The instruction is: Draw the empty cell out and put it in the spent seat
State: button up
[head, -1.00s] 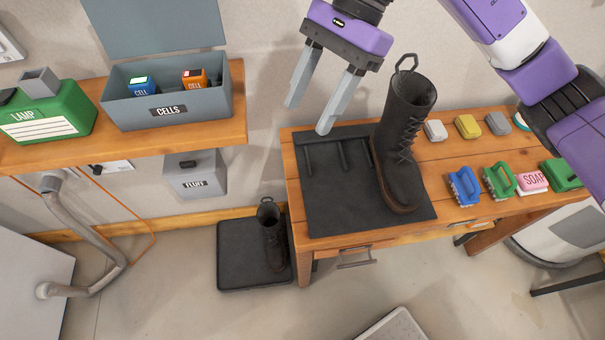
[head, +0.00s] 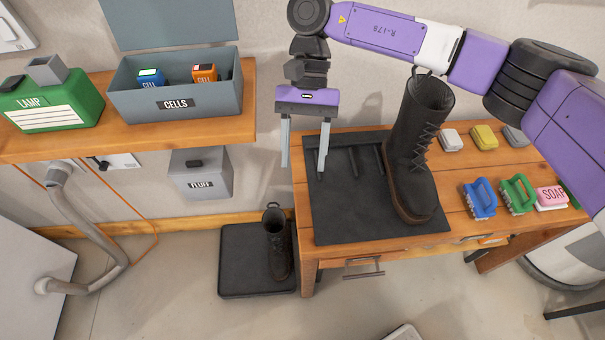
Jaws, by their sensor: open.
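A grey open box (head: 205,104) labelled CELLS stands on the left shelf with its lid up. In it I see a blue cell (head: 150,78) at the left and an orange cell (head: 204,73) at the right. A green lamp (head: 55,103) stands left of the box, with a grey hood-like part on top. I cannot tell which cell is empty or which place is the spent seat. My gripper (head: 304,166) is open and empty, fingers pointing down, right of the shelf and in front of the dark mat's left edge in the picture.
A tall black boot (head: 413,165) stands on the dark mat (head: 345,215) on the wooden bench. Brushes and soap (head: 551,197) lie to its right. A grey FLUFF box (head: 203,173) hangs under the shelf (head: 130,137). A smaller boot (head: 276,245) stands on a floor tray.

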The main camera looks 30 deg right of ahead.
notch_tip(320, 180, down, 11)
jog(key=w+d+n+h+b, duration=0.1)
jog(key=w+n+b, duration=0.1)
jog(key=n+b, duration=0.1)
jog(key=shift+w+n+g+h, duration=0.3)
jog(key=shift+w+h, duration=0.1)
jog(key=shift+s+d+r, duration=0.1)
dwell(0.5)
